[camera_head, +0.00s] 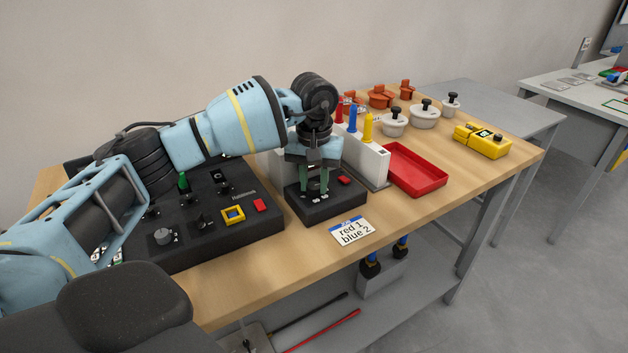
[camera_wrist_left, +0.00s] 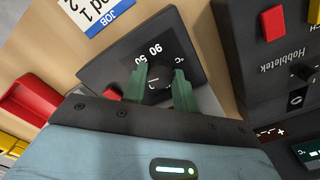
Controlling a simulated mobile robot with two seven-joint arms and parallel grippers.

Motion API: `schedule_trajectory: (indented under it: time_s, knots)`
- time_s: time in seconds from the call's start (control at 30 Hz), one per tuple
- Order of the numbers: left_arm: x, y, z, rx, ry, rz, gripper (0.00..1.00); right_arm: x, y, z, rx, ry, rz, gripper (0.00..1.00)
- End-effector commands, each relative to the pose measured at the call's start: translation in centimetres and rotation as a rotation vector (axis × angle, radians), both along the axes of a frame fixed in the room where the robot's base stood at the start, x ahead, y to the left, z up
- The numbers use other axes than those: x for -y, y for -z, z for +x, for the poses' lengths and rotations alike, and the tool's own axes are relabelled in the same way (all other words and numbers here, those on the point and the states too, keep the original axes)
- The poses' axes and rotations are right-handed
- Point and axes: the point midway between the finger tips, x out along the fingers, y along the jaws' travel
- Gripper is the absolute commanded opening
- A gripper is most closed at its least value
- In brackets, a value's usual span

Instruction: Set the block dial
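The small black block unit (camera_head: 335,206) stands near the table's front edge, with a red button and a display on its top. In the left wrist view its dark round dial (camera_wrist_left: 160,79) shows beside the printed numbers 90 and 50. My left gripper (camera_head: 315,188) points down over this unit. Its green fingers (camera_wrist_left: 164,85) stand apart, one on each side of the dial. I cannot tell whether they touch it. My right gripper is not in view.
A larger black Hobbletek panel (camera_head: 222,225) with knobs stands close on the left. A white rack (camera_head: 367,160) with coloured pegs and a red tray (camera_head: 420,185) stand behind and right. Bare table lies right of the card.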

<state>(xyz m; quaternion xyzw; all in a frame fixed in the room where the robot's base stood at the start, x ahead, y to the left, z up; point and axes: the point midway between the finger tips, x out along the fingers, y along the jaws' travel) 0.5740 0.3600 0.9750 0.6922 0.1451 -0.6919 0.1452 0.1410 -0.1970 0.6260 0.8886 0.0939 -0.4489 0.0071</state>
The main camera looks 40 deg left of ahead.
Motion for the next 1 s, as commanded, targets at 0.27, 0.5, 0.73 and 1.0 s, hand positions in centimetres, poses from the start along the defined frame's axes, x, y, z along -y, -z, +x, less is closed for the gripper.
schedule_trajectory:
  time_s: [0.27,0.5,0.73,1.0]
  knots:
    - [0.0,0.1,0.0,-0.001,0.000,0.000,0.50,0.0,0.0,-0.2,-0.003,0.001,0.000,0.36]
    - [0.0,-0.3,0.0,0.000,-0.001,-0.001,0.50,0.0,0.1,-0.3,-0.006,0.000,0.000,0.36]
    - [0.0,-3.5,0.1,0.003,-0.001,-0.001,0.50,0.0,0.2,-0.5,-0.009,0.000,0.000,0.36]
    - [0.0,-7.0,0.0,0.001,0.000,-0.001,0.50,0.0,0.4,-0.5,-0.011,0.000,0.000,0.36]
